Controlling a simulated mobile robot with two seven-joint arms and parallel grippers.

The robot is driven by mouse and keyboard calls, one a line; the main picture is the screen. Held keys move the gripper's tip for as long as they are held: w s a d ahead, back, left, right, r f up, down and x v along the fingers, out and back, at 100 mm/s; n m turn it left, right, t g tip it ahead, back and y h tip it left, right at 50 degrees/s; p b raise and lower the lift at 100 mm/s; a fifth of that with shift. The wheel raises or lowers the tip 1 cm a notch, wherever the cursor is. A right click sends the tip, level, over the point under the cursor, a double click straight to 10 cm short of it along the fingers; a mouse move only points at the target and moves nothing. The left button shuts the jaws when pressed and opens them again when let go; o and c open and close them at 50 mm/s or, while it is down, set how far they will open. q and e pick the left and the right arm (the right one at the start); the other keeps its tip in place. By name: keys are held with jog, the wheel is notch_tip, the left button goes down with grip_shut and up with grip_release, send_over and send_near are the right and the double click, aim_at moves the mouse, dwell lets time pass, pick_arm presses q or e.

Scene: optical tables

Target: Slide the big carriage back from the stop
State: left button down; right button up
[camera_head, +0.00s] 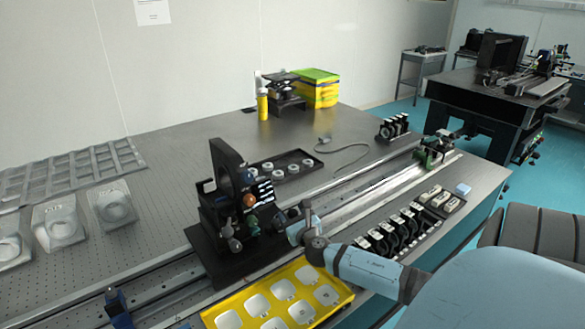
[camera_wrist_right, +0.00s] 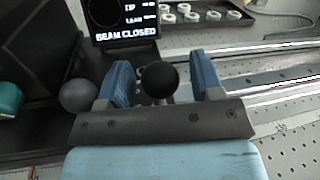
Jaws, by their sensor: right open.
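The big carriage (camera_head: 228,255) is a black block with a tall plate and several knobs, sitting on the long rail (camera_head: 345,205) in the head view. My right gripper (camera_head: 299,222) is open at the carriage's right side. In the right wrist view, my gripper's two blue fingers (camera_wrist_right: 163,70) stand on either side of a black ball knob (camera_wrist_right: 159,80), with gaps to both. A small display reading "BEAM CLOSED" (camera_wrist_right: 124,18) is just beyond it. A blue block (camera_head: 118,308) is on the rail's near left end; I cannot tell if it is the stop. My left gripper is not in view.
A yellow tray (camera_head: 335,312) with white pieces lies in front of the carriage. A black tray (camera_head: 275,170) with white rings lies behind. A green-and-black unit (camera_head: 437,150) is at the rail's far end.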

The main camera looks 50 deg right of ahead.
jog(key=v, duration=1.3)
jog(key=shift+s+a, duration=0.15)
jog(key=shift+s, duration=0.2)
